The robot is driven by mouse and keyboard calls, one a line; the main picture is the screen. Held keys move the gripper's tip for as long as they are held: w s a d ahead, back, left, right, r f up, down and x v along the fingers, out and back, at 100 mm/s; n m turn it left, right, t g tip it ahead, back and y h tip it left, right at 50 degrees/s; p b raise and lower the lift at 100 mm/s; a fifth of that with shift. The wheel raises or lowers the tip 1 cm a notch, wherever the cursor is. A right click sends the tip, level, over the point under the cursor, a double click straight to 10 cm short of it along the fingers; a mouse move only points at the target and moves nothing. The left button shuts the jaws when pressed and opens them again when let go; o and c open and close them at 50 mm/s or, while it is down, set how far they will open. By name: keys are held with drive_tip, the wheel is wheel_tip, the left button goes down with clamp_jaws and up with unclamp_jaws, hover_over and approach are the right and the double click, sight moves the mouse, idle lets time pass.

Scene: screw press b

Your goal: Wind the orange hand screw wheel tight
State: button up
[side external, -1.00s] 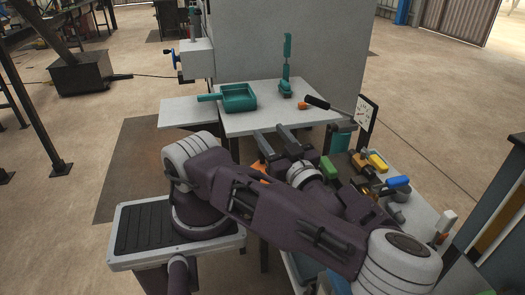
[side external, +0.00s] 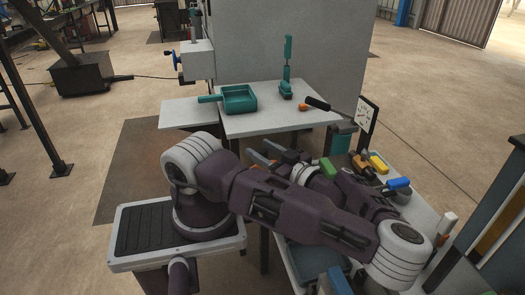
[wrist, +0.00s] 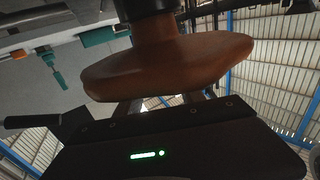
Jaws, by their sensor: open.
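The orange hand screw wheel (wrist: 165,65) fills the upper middle of the wrist view, on a dark spindle that runs up out of the frame.

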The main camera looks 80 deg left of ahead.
clamp_jaws()
drive_tip(key=shift+w+t, duration=0.1)
drive_tip(key=shift+t, duration=0.2)
drive_tip(key=m+t+y, duration=0.1)
drive_tip(key=t, duration=0.1)
drive_tip(key=w+m+t, duration=0.1)
drive_tip(key=m+t, duration=0.1)
drive_tip(key=shift+y, duration=0.4)
drive_tip(key=shift+w+m+t, duration=0.3)
drive_tip(key=shift+m+t, duration=0.45)
drive_tip(key=shift+t, duration=0.4)
drive_tip(key=shift+w+m+t, duration=0.25)
drive_tip(key=shift+m+t, duration=0.5)
drive_tip(key=shift+t, duration=0.4)
unclamp_jaws()
